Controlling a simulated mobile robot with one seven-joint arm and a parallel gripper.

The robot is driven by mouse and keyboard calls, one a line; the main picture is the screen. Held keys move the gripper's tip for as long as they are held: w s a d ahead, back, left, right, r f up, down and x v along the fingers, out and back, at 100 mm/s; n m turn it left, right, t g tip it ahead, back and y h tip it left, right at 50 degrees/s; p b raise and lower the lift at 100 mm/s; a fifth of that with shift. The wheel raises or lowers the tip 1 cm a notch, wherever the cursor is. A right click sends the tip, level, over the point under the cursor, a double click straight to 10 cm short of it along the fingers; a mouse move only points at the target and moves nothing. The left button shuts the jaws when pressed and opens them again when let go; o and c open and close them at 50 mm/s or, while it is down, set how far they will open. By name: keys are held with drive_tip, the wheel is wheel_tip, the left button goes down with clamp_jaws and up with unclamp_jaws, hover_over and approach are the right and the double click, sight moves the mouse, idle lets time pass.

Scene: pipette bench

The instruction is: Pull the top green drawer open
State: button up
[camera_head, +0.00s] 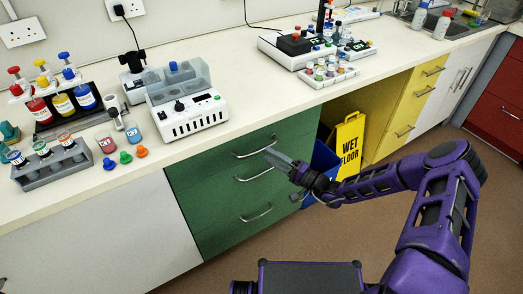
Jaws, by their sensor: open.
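The green drawer unit (205,195) is under the white bench, with several metal bar handles on its front. The top green drawer (212,158) looks closed, flush with the front. Its curved handle (243,155) is near the upper edge. My gripper (271,156) comes in from the right and points left at the drawer front. The jaws are open. I cannot tell whether they touch the handle or stand in front of it.
A yellow wet floor sign (348,145) and a blue bin (322,160) stand right of the green drawers, behind my arm. Yellow drawers (410,105) are farther right. The bench top (265,100) holds racks, bottles and devices.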

sight(262, 150)
drive_tip(key=shift+x, duration=2.25)
clamp_jaws()
